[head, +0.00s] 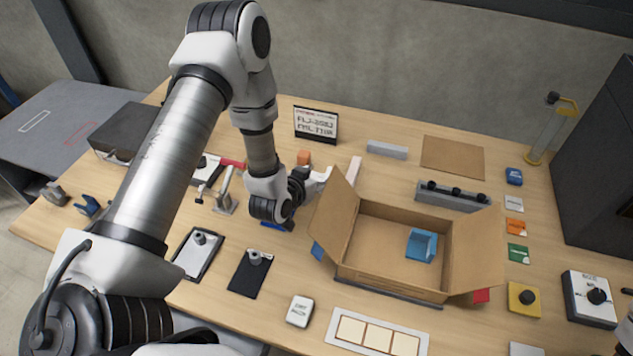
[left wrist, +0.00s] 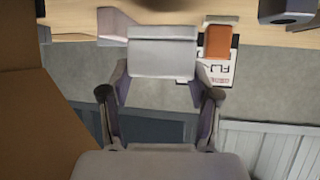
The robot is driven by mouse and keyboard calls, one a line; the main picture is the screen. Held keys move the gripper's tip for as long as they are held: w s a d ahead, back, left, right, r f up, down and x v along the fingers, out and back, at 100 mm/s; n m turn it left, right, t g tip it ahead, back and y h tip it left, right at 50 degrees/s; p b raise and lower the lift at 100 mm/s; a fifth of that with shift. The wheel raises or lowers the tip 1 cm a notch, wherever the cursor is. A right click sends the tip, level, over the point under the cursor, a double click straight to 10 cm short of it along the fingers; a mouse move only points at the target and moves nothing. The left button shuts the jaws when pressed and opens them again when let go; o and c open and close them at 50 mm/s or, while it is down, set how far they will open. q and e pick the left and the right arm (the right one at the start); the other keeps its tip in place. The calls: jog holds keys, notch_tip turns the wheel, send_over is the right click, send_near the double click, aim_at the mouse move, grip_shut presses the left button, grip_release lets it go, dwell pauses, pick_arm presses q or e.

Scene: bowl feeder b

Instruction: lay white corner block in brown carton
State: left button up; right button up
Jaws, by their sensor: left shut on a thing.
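My left gripper (head: 308,186) is just left of the brown carton, near its left flap. It is shut on the white corner block (head: 320,176), which is partly hidden by the gripper. In the left wrist view the block (left wrist: 163,57) sits between the two fingers (left wrist: 160,92). The brown carton (head: 365,274) stands open on the table with its side flaps spread. A blue corner block (head: 421,245) lies inside it toward the right, with bare floor to its left. One flap also shows at the left of the wrist view (left wrist: 30,120).
An orange block (head: 303,157) and a pale bar (head: 355,169) are close behind the gripper. A label sign (head: 316,124) stands at the back. A grey rail with black knobs (head: 452,196) lies behind the carton.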

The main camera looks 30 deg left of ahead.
pick_arm(q)
notch_tip(320, 180, down, 3)
jog(key=shift+w+a+r, duration=0.1)
jog(key=shift+w, duration=0.05)
jog(key=shift+f, duration=0.2)
jog(key=o, duration=1)
jog(key=shift+c, duration=0.2)
jog(key=shift+r, duration=0.15)
